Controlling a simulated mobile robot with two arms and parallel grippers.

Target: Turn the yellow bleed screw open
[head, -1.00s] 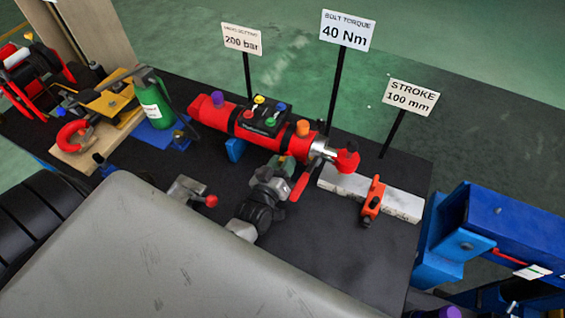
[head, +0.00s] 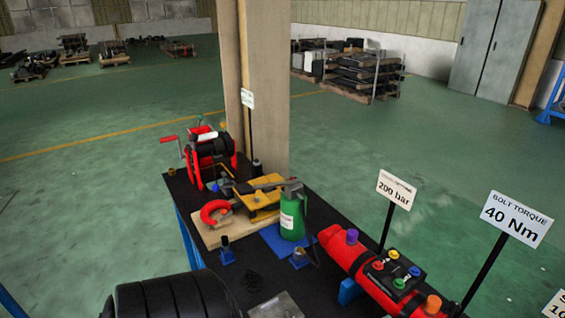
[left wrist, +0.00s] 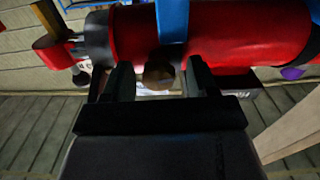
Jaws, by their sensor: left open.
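A red hydraulic cylinder (head: 372,277) lies on the black bench at the lower right of the head view. The black block on it (head: 392,272) carries small knobs: the yellow bleed screw (head: 393,255) at the back, beside red, blue and green ones. In the left wrist view my left gripper (left wrist: 159,82) is open, close to the red cylinder (left wrist: 240,35). A brownish round part (left wrist: 158,74) shows between its fingers; I cannot tell whether they touch it. The yellow screw cannot be made out there. Neither gripper shows in the head view.
A purple cap (head: 351,236) and an orange cap (head: 433,304) stick up from the cylinder. Behind it stand a 200 bar sign (head: 396,189) and a 40 Nm sign (head: 515,219) on posts. A green bottle (head: 292,219) and a red winch (head: 208,152) stand left of it.

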